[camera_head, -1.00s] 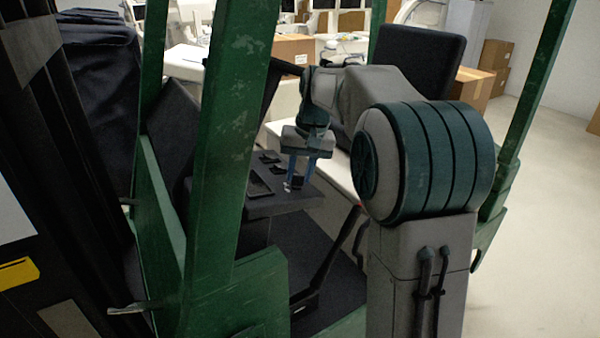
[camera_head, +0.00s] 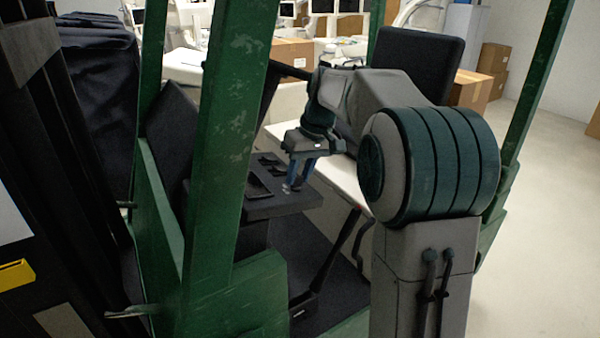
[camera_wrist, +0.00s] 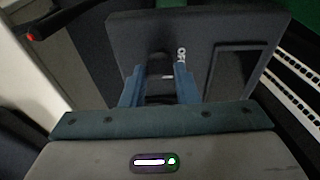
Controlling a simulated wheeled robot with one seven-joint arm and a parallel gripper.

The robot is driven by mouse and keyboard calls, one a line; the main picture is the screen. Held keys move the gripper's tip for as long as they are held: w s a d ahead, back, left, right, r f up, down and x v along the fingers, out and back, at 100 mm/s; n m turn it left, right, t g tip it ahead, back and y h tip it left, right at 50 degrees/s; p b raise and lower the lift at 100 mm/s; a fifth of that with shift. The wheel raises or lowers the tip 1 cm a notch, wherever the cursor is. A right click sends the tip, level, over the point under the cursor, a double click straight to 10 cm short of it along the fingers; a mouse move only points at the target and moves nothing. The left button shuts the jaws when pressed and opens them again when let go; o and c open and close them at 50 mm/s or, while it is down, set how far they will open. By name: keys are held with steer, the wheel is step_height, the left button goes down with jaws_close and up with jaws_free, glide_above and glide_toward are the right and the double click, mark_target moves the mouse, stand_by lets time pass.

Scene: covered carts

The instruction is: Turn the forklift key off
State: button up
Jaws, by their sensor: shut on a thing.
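The forklift's dark console (camera_head: 285,205) stands behind the green post, and its flat top also fills the upper middle of the wrist view (camera_wrist: 200,32). My gripper (camera_head: 293,187) reaches down to the right part of the console top, with its blue fingers tilted. In the wrist view my gripper (camera_wrist: 161,72) has its fingers on both sides of the small key (camera_wrist: 168,76), which is mostly hidden in dark shadow. A small pale ring-like mark or tag (camera_wrist: 181,54) shows just beyond the fingers. The key's exact angle cannot be told.
A green post (camera_head: 222,130) stands in front of the console. Dark levers (camera_head: 270,162) and a recessed panel (camera_wrist: 228,75) are close to my fingers. A red-tipped lever (camera_wrist: 35,36) is at the wrist view's upper left. The black seat back (camera_head: 422,60) rises behind my arm.

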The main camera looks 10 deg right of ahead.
steer(key=shift+r, duration=0.1)
steer(key=shift+c, duration=0.2)
steer(key=o, duration=1)
steer(key=v, duration=1.3)
steer(key=shift+r, duration=0.35)
steer(key=shift+s, duration=0.1)
steer(key=s+a+f+m+t+h, duration=0.1)
steer(key=s+a+f, duration=0.1)
steer(key=s+f, duration=0.8)
steer(key=s+a+f+m+t+h, duration=0.1)
steer(key=s+f+m+h, duration=0.1)
steer(key=s+f, duration=0.8)
steer(key=s, duration=0.6)
steer(key=shift+a+m, duration=0.3)
steer(key=shift+a, duration=0.1)
